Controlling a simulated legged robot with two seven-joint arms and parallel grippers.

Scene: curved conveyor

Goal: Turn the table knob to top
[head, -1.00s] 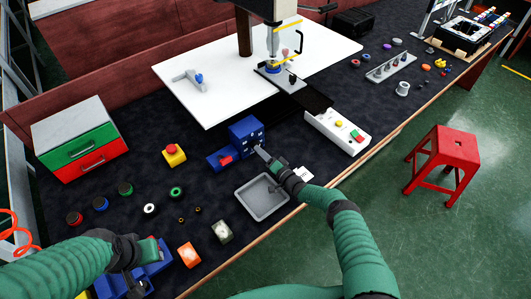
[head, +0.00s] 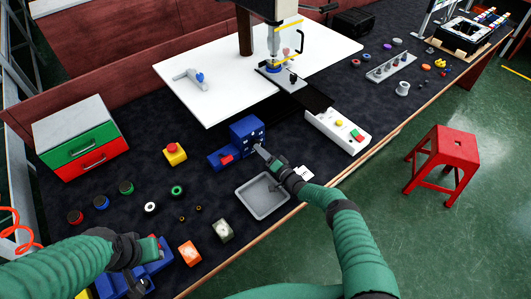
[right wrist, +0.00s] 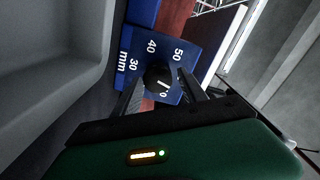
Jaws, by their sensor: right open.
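The table knob is a round black dial (right wrist: 157,76) with a white mark, on a blue block (right wrist: 183,40) printed with 30, 40, 50 and mm. In the right wrist view the mark points toward the lower right, near a partly hidden number. In the head view the blue block (head: 246,130) stands mid-table; the knob is hard to make out. My right gripper (head: 259,150) is open at the block's near face. In the wrist view its fingers (right wrist: 161,86) lie on either side of the knob; contact is unclear. My left gripper (head: 158,246) is at the lower left, its jaws unclear.
A grey tray (head: 262,198) lies just below my right gripper. A red-button box (head: 174,154) stands left of the block, and a white control box (head: 338,131) to its right. A blue device (head: 140,280) lies near my left gripper. Dark tabletop is clear around the small rings.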

